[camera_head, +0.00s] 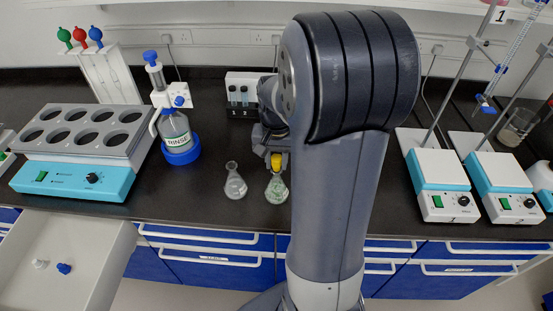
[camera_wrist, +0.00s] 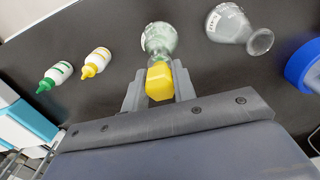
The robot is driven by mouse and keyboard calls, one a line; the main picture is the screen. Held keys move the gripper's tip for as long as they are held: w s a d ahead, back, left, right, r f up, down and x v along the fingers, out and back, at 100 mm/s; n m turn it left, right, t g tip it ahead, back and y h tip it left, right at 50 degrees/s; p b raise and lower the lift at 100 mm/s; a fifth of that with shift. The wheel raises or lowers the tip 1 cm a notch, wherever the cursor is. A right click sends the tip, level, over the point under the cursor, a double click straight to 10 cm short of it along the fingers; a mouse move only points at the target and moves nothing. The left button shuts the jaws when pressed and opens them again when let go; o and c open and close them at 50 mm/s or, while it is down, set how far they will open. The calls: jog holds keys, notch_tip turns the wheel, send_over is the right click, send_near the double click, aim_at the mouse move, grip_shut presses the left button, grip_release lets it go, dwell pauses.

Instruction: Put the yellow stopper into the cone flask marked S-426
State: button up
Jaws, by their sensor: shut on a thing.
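Two cone flasks stand side by side on the black bench. My gripper (camera_head: 277,158) points down over the right flask (camera_head: 277,190) in the head view. It is shut on the yellow stopper (camera_wrist: 159,82), which also shows in the head view (camera_head: 276,162). The stopper is at the mouth of that flask, which shows beyond it in the wrist view (camera_wrist: 159,38); I cannot tell whether it is seated in the neck. The other flask (camera_head: 235,184) is open, and it lies to the right in the wrist view (camera_wrist: 232,26). The flask labels are too small to read.
A heating block (camera_head: 85,140) is further left, above an open drawer (camera_head: 95,262) with small stoppers. Two hotplates (camera_head: 440,175) stand right.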

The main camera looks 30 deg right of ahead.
jog(key=shift+f+b, duration=0.3)
jog(key=shift+f, duration=0.2)
jog(key=o, duration=1)
notch_tip(320, 180, up, 11)
jog(key=shift+f, duration=0.1)
notch_tip(320, 180, down, 11)
jog(key=shift+r, duration=0.1)
jog(key=shift+r+p, duration=0.35)
jog(key=shift+r, duration=0.15)
jog(key=shift+f, duration=0.15)
